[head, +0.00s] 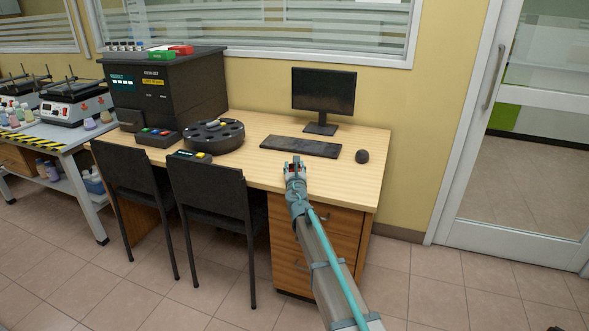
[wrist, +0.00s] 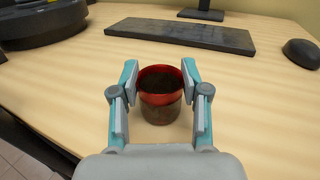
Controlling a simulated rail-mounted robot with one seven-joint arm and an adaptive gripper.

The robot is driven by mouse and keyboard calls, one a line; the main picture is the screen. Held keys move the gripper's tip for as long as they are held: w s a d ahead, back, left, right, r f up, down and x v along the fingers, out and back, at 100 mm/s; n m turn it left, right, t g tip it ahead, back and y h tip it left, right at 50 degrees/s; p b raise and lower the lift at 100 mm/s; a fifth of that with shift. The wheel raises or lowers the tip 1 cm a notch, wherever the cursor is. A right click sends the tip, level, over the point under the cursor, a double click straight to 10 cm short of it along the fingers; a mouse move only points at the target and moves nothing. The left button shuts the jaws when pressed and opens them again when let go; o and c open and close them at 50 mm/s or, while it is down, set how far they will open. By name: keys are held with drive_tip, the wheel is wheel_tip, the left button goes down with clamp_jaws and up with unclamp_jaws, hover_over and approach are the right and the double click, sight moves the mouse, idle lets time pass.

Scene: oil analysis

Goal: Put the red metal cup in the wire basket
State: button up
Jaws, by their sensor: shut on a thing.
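The red metal cup (wrist: 161,92) is upright between the two fingers of my gripper (wrist: 160,80) in the wrist view. It has a red rim and a dark inside, and its lower part looks brownish. My gripper is shut on the cup, with one finger on each side. In the head view my gripper (head: 295,166) is over the front part of the desk, in front of the keyboard, and mostly hides the cup. I cannot tell whether the cup's base touches the desk. I see no wire basket in either view.
The desk (head: 355,151) holds a keyboard (head: 301,147), a mouse (head: 362,156), a monitor (head: 323,91) and a round dark carousel (head: 213,136). Two black chairs (head: 209,188) stand at its front left. A bench with lab devices (head: 70,108) is at far left.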

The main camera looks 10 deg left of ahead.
drive_tip(key=shift+f, duration=0.25)
drive_tip(key=o, duration=1.1)
drive_tip(key=shift+r, duration=0.1)
drive_tip(key=shift+o, duration=0.2)
drive_tip(key=shift+r, duration=0.15)
drive_tip(key=shift+o, duration=0.5)
drive_tip(key=s+d, duration=0.2)
drive_tip(key=s, duration=1)
